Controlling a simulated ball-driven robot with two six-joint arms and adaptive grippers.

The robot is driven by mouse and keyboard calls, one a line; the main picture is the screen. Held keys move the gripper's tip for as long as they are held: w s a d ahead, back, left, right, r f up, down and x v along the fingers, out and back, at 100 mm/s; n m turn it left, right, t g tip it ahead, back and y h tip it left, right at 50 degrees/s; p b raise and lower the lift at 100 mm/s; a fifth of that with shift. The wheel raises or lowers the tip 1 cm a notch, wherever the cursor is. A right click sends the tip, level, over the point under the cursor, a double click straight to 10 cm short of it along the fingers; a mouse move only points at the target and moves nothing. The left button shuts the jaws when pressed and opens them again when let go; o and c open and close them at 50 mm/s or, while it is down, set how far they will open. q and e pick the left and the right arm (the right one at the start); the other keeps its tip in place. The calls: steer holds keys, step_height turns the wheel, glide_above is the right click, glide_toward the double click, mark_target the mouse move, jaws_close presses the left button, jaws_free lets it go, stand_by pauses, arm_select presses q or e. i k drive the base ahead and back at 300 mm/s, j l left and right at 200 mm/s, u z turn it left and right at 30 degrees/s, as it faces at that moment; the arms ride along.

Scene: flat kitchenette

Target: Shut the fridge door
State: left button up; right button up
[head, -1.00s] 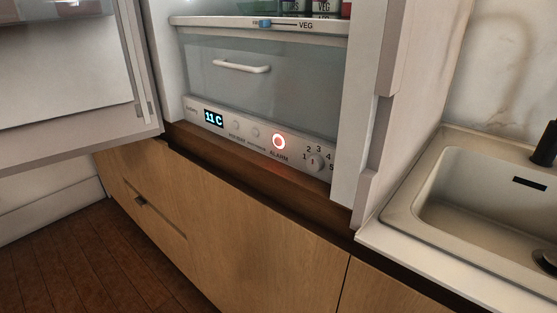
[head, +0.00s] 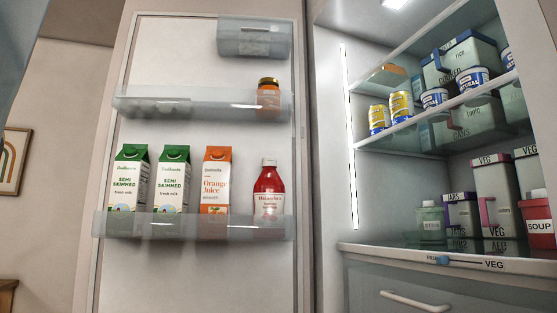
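The fridge door (head: 205,110) stands wide open on the left in the head view, its inner side facing me. Its shelves hold two milk cartons (head: 130,185), an orange juice carton (head: 215,185), a red bottle (head: 268,190) and a jar (head: 268,97). The open fridge body (head: 334,130) is on the right, hinged along the edge beside the door. Inside are several cans, boxes and tubs on glass shelves, with a drawer (head: 400,300) below. Neither of my grippers shows in the view.
A pale wall with a framed picture (head: 14,160) is at the far left, beyond the door. A small piece of wooden furniture (head: 7,295) shows at the lower left. The floor is out of view.

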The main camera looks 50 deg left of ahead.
mark_target(174, 78)
steer(key=j+u, duration=0.15)
steer(key=u, duration=0.25)
steer(key=j+u, duration=0.15)
steer(key=u, duration=0.25)
steer(key=j+u, duration=0.15)
steer(key=u, duration=0.25)
steer(key=i+j+u, duration=0.1)
steer(key=j+u, duration=0.3)
steer(key=i+j+u, duration=0.15)
steer(key=u, duration=0.2)
steer(key=i+j+u, duration=0.15)
steer(key=u, duration=0.25)
steer(key=i+j+u, duration=0.2)
steer(key=u, duration=0.2)
steer(key=i+j+u, duration=0.1)
steer(key=i+j, duration=0.15)
steer(key=i, duration=0.2)
steer(key=i+j+u, duration=0.15)
steer(key=i, duration=0.3)
steer(key=i+z, duration=0.25)
steer(key=z, duration=0.25)
steer(key=i+z, duration=0.25)
steer(key=z, duration=0.25)
steer(key=i+j+z, duration=0.1)
steer(key=z, duration=0.4)
steer(key=i+j, duration=0.05)
steer(key=i, duration=0.05)
